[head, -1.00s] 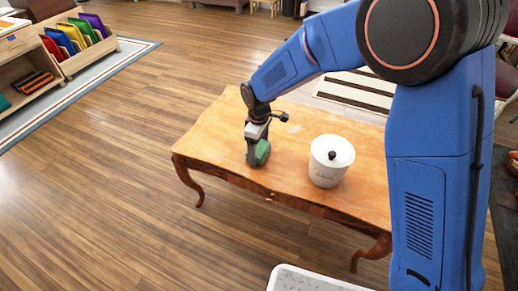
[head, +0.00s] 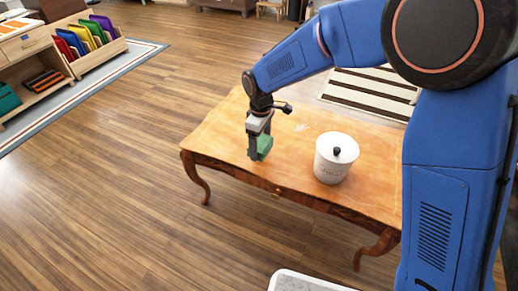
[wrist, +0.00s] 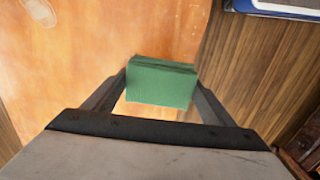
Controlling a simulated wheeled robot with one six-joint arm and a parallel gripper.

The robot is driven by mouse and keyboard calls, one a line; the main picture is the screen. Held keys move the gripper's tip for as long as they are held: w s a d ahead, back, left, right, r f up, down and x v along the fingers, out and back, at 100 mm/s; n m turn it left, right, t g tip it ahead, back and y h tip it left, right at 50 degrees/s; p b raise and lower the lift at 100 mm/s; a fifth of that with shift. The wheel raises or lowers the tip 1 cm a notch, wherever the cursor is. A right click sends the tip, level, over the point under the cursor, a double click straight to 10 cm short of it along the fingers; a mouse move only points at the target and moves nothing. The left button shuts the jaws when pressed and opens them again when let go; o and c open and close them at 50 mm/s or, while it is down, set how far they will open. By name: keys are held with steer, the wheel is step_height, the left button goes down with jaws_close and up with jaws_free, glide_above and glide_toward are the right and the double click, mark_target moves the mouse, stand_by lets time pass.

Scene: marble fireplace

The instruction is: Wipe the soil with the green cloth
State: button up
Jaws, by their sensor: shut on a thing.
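My gripper (head: 259,149) is shut on the green cloth (head: 265,147), a thick folded block, over the front left part of the wooden table (head: 228,133). In the wrist view the cloth (wrist: 160,82) sits between both fingers (wrist: 160,85). I cannot tell whether the cloth touches the tabletop or hangs just above it. A pale smudge, probably the soil (head: 301,127), lies on the table to the right of and behind the cloth. It also shows as a pale patch (wrist: 40,11) at the top left of the wrist view, apart from the cloth.
A white tray-like edge (head: 300,281) shows at the bottom. A low shelf with coloured folders (head: 84,38) stands far left on a rug. Wooden floor left of the table is clear.

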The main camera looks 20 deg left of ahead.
steer(key=shift+r, duration=1.35)
